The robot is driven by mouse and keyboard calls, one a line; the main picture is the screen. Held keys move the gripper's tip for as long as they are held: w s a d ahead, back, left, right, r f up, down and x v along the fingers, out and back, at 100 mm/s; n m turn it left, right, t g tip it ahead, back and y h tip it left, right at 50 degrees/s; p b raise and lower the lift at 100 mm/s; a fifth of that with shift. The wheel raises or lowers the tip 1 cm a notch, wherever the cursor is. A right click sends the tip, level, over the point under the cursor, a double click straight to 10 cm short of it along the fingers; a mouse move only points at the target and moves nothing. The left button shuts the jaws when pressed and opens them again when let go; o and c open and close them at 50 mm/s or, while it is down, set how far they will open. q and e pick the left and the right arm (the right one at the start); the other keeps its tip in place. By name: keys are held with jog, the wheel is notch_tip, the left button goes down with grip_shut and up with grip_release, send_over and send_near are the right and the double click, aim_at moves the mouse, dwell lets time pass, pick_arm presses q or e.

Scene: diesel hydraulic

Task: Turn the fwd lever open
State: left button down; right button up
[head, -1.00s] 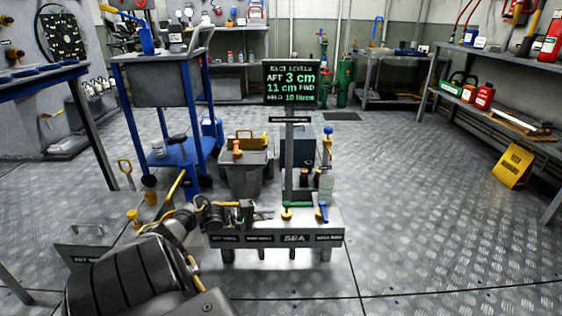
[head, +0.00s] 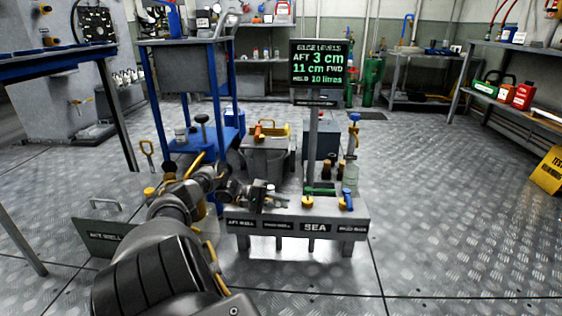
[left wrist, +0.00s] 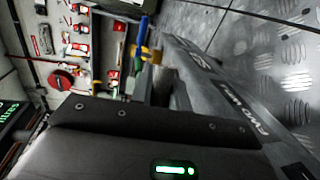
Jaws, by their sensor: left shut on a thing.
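The valve stand (head: 296,248) carries a row of labels reading aft well, a blurred second one, SEA (head: 315,227) and a blurred last one. In the left wrist view the nearest label (left wrist: 250,120) reads as fwd well. My left gripper (head: 265,197) is over the second label, shut on what appears to be the fwd lever. The jaws hide that lever, so I cannot tell its angle. To its right are a green lever (head: 319,190) by a yellow hub (head: 307,203) and a blue lever (head: 347,198). The blue lever (left wrist: 142,30) also shows in the wrist view. My right gripper is out of view.
A display (head: 319,63) on a post behind the stand reads aft 3 cm, fwd 11 cm, held 10 litres. A yellow warning sign (head: 549,172) is at right. Floor right of the stand is clear.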

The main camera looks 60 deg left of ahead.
pick_arm(q)
jog(key=c, duration=1.3)
grip_release()
jog(key=shift+c, duration=0.2)
jog(key=v, duration=1.1)
